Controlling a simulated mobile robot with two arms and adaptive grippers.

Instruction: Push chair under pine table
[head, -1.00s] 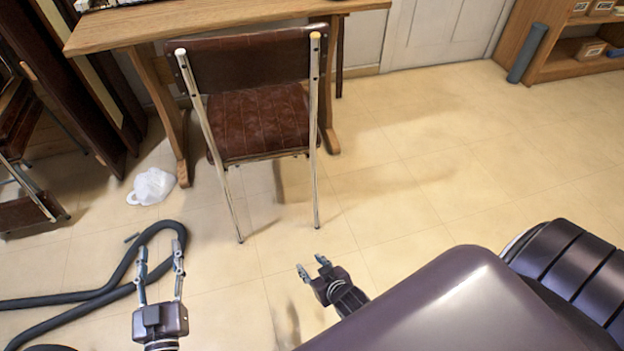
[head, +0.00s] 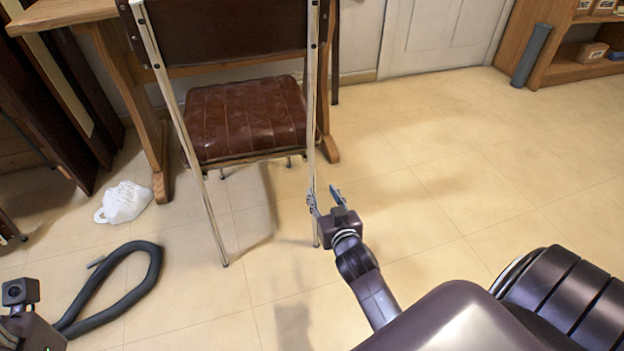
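The chair, with a brown padded seat (head: 245,118) and chrome legs, stands upright with its dark backrest (head: 225,30) toward me. Its seat is partly below the pine table (head: 65,14), whose top shows at the upper left; the backrest hides part of the table. My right gripper (head: 323,195) is open and empty, its two fingers apart, close to the chair's right rear leg. I cannot tell whether it touches the leg. My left gripper (head: 20,292) is at the lower left edge, away from the chair; its fingers cannot be made out.
A white plastic bag (head: 124,202) lies on the floor left of the chair. A dark hose (head: 150,270) curls on the floor at the lower left. A wooden shelf (head: 552,58) and a grey cylinder (head: 531,55) stand at the upper right. The floor right of the chair is clear.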

